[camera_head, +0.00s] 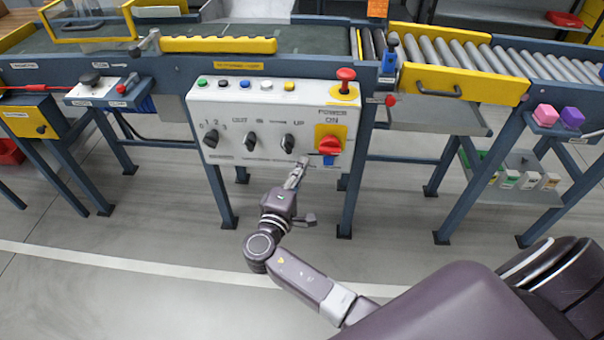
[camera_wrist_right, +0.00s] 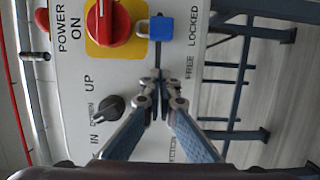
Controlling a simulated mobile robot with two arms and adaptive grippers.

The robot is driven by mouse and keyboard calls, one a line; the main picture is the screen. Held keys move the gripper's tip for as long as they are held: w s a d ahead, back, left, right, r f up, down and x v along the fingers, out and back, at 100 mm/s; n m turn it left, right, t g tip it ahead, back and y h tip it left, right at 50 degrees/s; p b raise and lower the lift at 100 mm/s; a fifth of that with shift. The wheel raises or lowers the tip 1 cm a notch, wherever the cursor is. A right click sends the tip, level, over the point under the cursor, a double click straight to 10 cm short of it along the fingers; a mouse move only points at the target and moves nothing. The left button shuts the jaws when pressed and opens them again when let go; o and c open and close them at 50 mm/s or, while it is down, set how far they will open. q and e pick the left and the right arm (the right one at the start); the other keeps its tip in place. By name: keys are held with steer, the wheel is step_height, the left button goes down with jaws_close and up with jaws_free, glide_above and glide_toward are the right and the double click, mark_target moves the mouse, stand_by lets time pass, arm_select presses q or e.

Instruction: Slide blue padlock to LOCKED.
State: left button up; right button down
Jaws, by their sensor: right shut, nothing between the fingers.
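The blue padlock (camera_head: 329,160) sits low on the grey control panel (camera_head: 226,105), below the red rotary switch (camera_head: 329,146). In the right wrist view, where the panel appears turned on its side, the padlock (camera_wrist_right: 160,28) is level with the LOCKED label (camera_wrist_right: 193,27). A dark slot runs from it towards the FREE label (camera_wrist_right: 190,68). My right gripper (camera_head: 303,161) is shut and empty, just left of the padlock in the head view. Its fingertips (camera_wrist_right: 160,84) are near the FREE end, with a visible gap to the padlock. My left gripper is out of view.
Black selector knobs (camera_head: 288,143) line the panel left of the red switch. A red mushroom button (camera_head: 346,76) stands on top. Blue frame legs (camera_head: 353,190) flank the panel's right side. The floor in front is clear.

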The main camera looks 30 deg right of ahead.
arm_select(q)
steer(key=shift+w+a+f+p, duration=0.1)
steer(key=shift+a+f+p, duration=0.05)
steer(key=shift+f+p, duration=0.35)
arm_select(e)
steer(key=v, duration=1)
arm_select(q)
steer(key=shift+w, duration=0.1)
arm_select(e)
steer(key=shift+w+a, duration=0.15)
